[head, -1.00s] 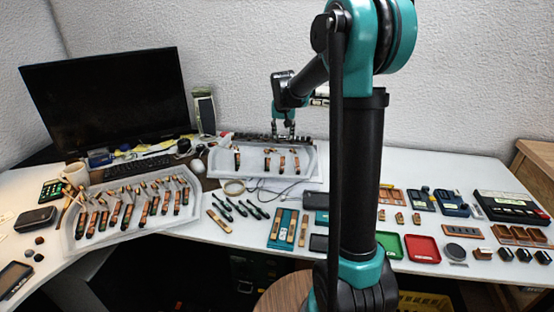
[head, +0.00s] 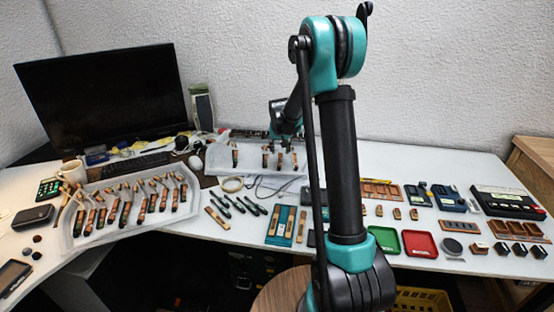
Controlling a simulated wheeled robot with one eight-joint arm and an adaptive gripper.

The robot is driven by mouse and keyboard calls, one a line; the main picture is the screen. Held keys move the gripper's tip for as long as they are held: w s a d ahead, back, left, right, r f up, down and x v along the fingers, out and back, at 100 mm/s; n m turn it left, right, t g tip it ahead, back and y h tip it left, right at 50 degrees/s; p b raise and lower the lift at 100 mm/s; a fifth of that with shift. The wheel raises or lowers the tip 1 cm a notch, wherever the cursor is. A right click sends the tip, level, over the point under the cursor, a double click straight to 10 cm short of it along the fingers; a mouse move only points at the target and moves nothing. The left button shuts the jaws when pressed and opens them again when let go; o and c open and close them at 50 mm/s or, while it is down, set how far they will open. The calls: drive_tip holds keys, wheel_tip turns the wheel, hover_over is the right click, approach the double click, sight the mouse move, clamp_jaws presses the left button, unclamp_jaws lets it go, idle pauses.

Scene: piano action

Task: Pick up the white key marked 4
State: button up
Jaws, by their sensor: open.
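I cannot make out a number 4 on any piece, so I cannot tell which one is the white key marked 4. Several long pale-wood pieces that may be keys lie near the middle of the table: a loose one (head: 217,218) and others on a teal tray (head: 271,240). My gripper (head: 286,145) is open, low over the back grey tray (head: 222,158), near the dark and copper pieces standing in it. Its fingertips are small and partly lost against these pieces. My arm hides part of the table to the right of the tray.
A larger grey tray (head: 77,243) with several upright pieces stands at the left. A monitor (head: 105,100) stands behind it. Green (head: 386,241) and red (head: 420,243) trays and small boxes lie to the right. White table shows bare at the back right.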

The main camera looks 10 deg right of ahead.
sight(279, 157)
drive_tip(key=shift+x, duration=1.95)
drive_tip(key=shift+s+a+f, duration=0.15)
drive_tip(key=shift+c, duration=0.5)
clamp_jaws()
